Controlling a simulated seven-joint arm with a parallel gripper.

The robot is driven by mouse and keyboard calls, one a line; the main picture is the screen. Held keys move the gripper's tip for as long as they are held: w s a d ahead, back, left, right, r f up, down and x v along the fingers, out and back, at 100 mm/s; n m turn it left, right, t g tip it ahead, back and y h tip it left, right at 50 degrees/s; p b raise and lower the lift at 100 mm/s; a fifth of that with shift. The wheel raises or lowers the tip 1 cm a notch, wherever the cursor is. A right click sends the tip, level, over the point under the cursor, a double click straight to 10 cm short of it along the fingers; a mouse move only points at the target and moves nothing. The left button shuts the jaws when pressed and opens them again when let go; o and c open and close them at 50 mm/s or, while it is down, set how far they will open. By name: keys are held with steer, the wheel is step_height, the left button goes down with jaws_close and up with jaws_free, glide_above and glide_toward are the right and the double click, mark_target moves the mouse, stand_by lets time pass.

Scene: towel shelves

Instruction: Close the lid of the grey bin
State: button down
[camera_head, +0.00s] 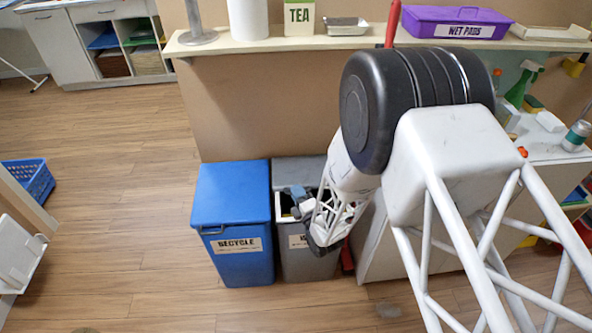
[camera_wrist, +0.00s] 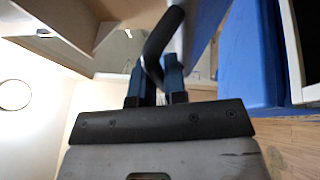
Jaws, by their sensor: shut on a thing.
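The grey bin (camera_head: 305,265) stands on the floor right of the blue bin, its label partly hidden by my arm. Its grey lid (camera_head: 298,168) is raised at the back, and part of the dark opening shows below it. My gripper (camera_head: 297,197) is over the opening, at the lid's front side. In the wrist view my gripper's blue fingers (camera_wrist: 154,82) are shut on a dark curved handle (camera_wrist: 163,45). The lid's lower part and exact angle are hidden by my wrist in the head view.
The blue recycle bin (camera_head: 232,220) with its lid down stands close on the left. A shelf (camera_head: 260,44) with a purple wet-pads box (camera_head: 455,20) runs above. A white cabinet (camera_head: 385,240) is close on the right. The wooden floor (camera_head: 120,200) on the left is mostly clear.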

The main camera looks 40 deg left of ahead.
steer(key=shift+s+d+f+n+y, duration=0.45)
steer(key=shift+f+y, duration=0.25)
steer(key=shift+f, duration=1.9)
steer(key=shift+s+d+f+n+y, duration=0.35)
steer(key=shift+f+y, duration=0.35)
steer(key=shift+f, duration=1.95)
steer(key=shift+s+d+f+n+y, duration=0.45)
steer(key=shift+f+y, duration=0.25)
steer(key=shift+f, duration=1.9)
steer(key=c, duration=1.5)
jaws_free()
steer(key=shift+f, duration=0.1)
steer(key=shift+o, duration=0.2)
steer(key=v, duration=0.7)
steer(key=shift+d, duration=0.2)
